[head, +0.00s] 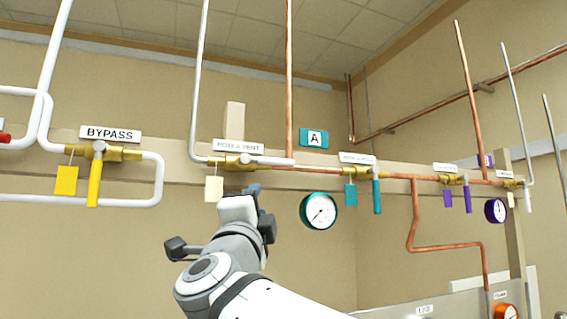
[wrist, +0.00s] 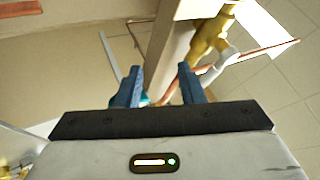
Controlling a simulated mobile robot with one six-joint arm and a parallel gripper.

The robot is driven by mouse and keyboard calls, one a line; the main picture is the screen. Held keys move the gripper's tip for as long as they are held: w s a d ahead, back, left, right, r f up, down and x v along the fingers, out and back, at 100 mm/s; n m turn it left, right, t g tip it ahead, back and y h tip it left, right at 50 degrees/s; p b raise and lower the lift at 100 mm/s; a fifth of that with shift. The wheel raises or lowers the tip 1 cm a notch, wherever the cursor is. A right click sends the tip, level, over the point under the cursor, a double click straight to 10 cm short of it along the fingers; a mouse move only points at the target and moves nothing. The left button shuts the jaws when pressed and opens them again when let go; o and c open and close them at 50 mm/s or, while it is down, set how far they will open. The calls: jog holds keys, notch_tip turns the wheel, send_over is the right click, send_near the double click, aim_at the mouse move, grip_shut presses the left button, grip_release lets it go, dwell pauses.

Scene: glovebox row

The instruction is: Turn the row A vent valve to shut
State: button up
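The row A vent valve (head: 235,163) is a brass body on the wall rail, under a "ROW A VENT" label (head: 238,147). A cream tag (head: 214,188) hangs at its left. I cannot make out its handle clearly in the head view. In the wrist view a brass fitting (wrist: 208,38) with a pale grey part (wrist: 222,60) shows at upper right, beyond the fingers. My gripper (head: 253,190) is just below the valve in the head view. In the wrist view its two blue fingers (wrist: 160,86) are apart, with nothing seen held between them.
A yellow-handled BYPASS valve (head: 104,153) is at the left. A teal-handled valve (head: 362,173) and a round gauge (head: 319,211) are to the right. A teal "A" sign (head: 314,138) is above. A copper pipe (head: 289,80) rises beside the vent valve.

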aim_at(273, 163)
jog(key=s+r+m+h, duration=0.1)
jog(key=r+m+h, duration=0.1)
jog(key=s+r+m+g+h+p, duration=0.1)
jog(key=m+h, duration=0.1)
jog(key=m, duration=0.1)
jog(key=s+r+m+g+h+p, duration=0.1)
jog(key=r+m+h, duration=0.1)
jog(key=m, duration=0.1)
jog(key=shift+s+d+r+h, duration=0.25)
jog(key=shift+s+r+h, duration=0.05)
jog(key=shift+h, duration=0.1)
jog(key=shift+w+d+r+m+g+h, duration=0.15)
jog(key=shift+m+g+h, duration=0.2)
jog(key=shift+m, duration=0.2)
jog(key=shift+w+f+m+g+h, duration=0.1)
jog(key=shift+m+g+h, duration=0.15)
jog(key=shift+m+g, duration=0.25)
jog(key=shift+w+d+r+m+p, duration=0.15)
jog(key=shift+d+r+m+p, duration=0.15)
jog(key=shift+r+p, duration=0.25)
jog(key=p+x, duration=0.1)
jog(key=x, duration=0.2)
jog(key=p+x, duration=0.2)
jog(key=x, duration=0.1)
jog(key=shift+w+d+f, duration=0.1)
jog(key=shift+w+d, duration=0.05)
jog(key=shift+w, duration=0.2)
jog(key=shift+c, duration=0.4)
grip_shut()
